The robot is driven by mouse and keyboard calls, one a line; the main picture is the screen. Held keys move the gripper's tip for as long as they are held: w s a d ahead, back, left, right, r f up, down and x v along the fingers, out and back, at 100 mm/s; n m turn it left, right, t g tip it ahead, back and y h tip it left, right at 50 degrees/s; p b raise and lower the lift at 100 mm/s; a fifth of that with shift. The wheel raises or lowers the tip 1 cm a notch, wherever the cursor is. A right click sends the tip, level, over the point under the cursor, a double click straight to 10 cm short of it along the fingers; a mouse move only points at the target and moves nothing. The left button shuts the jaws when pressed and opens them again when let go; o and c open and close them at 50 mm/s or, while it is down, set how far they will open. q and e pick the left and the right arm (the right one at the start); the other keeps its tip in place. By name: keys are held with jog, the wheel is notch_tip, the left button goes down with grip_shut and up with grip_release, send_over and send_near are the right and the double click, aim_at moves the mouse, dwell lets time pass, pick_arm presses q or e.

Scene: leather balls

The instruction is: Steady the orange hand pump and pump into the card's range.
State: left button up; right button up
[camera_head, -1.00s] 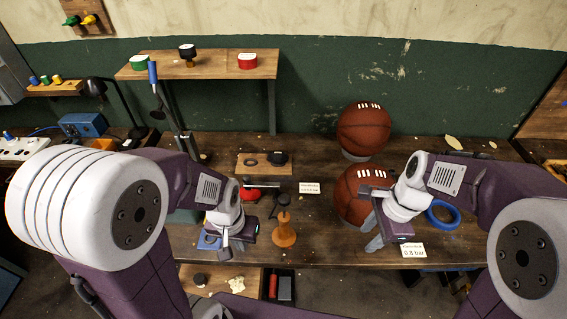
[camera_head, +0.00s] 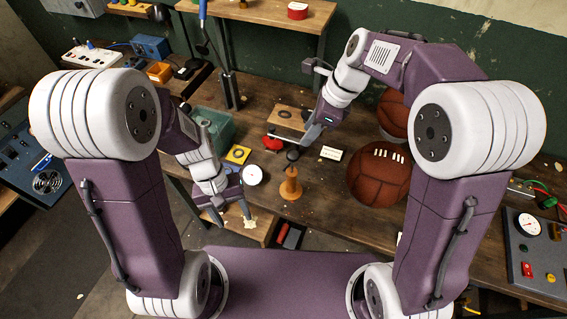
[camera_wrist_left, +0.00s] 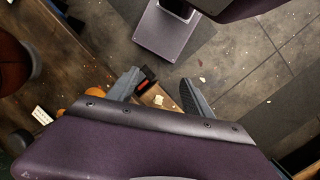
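The orange hand pump (camera_head: 290,188) stands upright on the bench, with its dark handle (camera_head: 293,155) on top. My right gripper (camera_head: 308,137) hangs over the pump, fingers close to the handle; I cannot tell whether they touch it or how wide they are. My left gripper (camera_head: 230,217) is open and empty, left of the pump by the bench's front edge; its spread fingers show in the left wrist view (camera_wrist_left: 160,95). A white card (camera_head: 331,153) lies right of the pump; its print is too small to read. A round white gauge (camera_head: 252,175) sits left of the pump.
A brown ball (camera_head: 378,178) stands right of the pump, with another ball (camera_head: 393,110) behind it. A green bin (camera_head: 215,125) and a yellow pad (camera_head: 238,154) lie to the left. A red object (camera_head: 273,142) is behind the pump. My right arm hides part of the bench.

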aim_at(287, 180)
pick_arm(q)
jog(key=w+d+f+n+g+h, duration=0.1)
jog(key=w+d+f+n+h, duration=0.15)
jog(key=d+n+h, duration=0.35)
jog(key=w+d+f+n+h, duration=0.1)
jog(key=d+f+n+h, duration=0.2)
jog(key=d+n+h, duration=0.25)
jog(key=w+f+n+t+h, duration=0.1)
jog(key=w+f+n+t, duration=0.1)
jog(key=t, duration=0.1)
jog(key=w+f+n+t, duration=0.1)
jog(key=w+n+t, duration=0.2)
jog(key=w+f+n+t+h, duration=0.1)
jog(key=w+f+n+t, duration=0.1)
jog(key=n+t, duration=0.1)
jog(key=shift+w+d+f+n+h, duration=0.1)
jog(key=shift+w+f+n+h, duration=0.15)
jog(key=shift+w+f+h, duration=0.1)
jog(key=w, duration=0.1)
jog(key=w+a+r+t, duration=0.2)
jog(key=w, duration=0.1)
jog(key=x, duration=0.9)
jog(key=shift+w+r, duration=0.15)
jog(key=shift+w, duration=0.15)
